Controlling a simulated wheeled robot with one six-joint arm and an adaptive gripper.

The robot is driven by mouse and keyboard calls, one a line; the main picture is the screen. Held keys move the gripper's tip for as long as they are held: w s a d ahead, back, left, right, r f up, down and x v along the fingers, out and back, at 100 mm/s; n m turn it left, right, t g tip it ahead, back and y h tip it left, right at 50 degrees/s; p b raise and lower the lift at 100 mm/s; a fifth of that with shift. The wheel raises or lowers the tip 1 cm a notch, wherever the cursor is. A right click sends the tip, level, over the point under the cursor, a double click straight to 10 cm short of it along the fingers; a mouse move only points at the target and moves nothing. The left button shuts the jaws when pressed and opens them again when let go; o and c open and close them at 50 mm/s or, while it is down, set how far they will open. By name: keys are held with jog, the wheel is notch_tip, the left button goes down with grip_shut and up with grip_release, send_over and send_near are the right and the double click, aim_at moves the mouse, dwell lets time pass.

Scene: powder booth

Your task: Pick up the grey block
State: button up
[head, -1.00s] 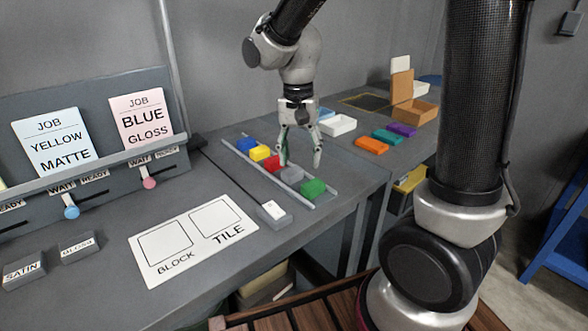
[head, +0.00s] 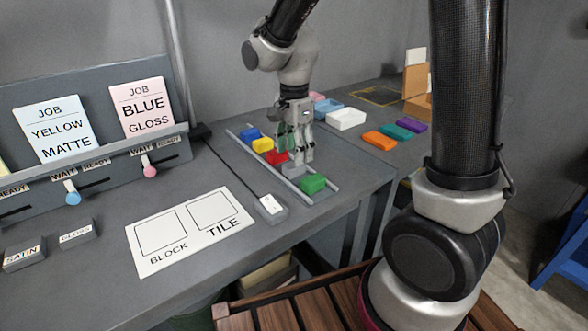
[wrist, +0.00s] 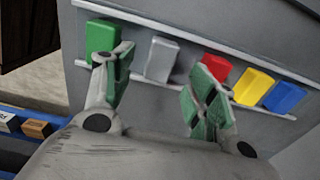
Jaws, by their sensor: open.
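The grey block (wrist: 161,60) lies in the railed row between the green block (wrist: 102,40) and the red block (wrist: 216,68). In the head view the grey block (head: 292,170) is partly covered by my gripper (head: 297,160). My gripper is pointed down at the row, its fingers low around the grey block's place. In the wrist view my gripper (wrist: 160,95) is open, with green-padded fingers spread apart and the grey block seen between them, beyond the tips. Whether the fingers touch any block cannot be told.
The yellow block (head: 263,145) and blue block (head: 250,134) continue the row. A white card marked BLOCK and TILE (head: 190,262) lies to the left. Orange (head: 377,139), teal (head: 394,131) and purple (head: 411,124) pieces lie to the right. A small switch box (head: 271,208) sits near the row.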

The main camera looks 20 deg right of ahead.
aim_at(294, 169)
notch_tip(294, 169, down, 4)
jog(key=shift+f, duration=0.15)
jog(key=c, duration=1.1)
